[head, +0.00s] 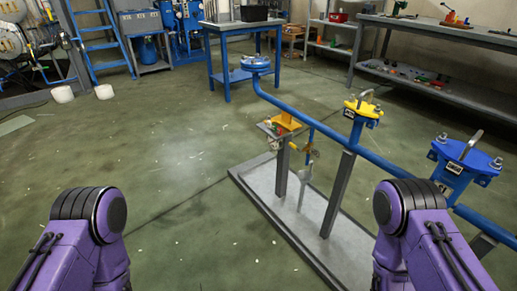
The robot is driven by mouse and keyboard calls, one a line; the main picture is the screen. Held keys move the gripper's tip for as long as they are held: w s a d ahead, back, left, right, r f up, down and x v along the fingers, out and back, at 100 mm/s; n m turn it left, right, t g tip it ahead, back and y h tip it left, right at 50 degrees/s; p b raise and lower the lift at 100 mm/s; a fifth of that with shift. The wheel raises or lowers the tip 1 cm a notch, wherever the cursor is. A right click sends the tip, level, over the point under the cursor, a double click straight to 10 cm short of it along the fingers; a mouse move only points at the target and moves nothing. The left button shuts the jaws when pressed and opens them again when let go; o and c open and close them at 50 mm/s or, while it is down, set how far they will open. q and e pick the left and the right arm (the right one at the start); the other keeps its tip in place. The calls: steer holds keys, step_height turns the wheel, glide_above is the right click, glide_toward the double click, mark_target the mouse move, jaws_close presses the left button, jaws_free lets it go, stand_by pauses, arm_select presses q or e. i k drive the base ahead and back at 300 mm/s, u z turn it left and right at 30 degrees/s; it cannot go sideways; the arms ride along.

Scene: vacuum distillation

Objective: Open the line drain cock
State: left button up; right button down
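A blue pipe line (337,136) slopes from a round blue flange (256,63) at the back down to the lower right. A thin blue branch (311,137) hangs from it, with a small yellow fitting (313,154) near its lower end. This may be the drain cock, but its handle position is too small to tell. A yellow-topped valve (364,107) and a blue-topped valve (465,153), each with a grey handle, sit along the line. My two purple arms show at the bottom left and bottom right. Both grippers are out of view.
Grey posts (338,195) carry the line above a low pale base (262,203) with a raised edge. A yellow piece (286,121) stands by a small plate near the branch. A blue table (226,77) stands behind. The green floor at left is mostly open.

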mark_target(292, 144)
steer(key=u, duration=0.8)
steer(key=i, duration=0.9)
steer(key=z, duration=0.7)
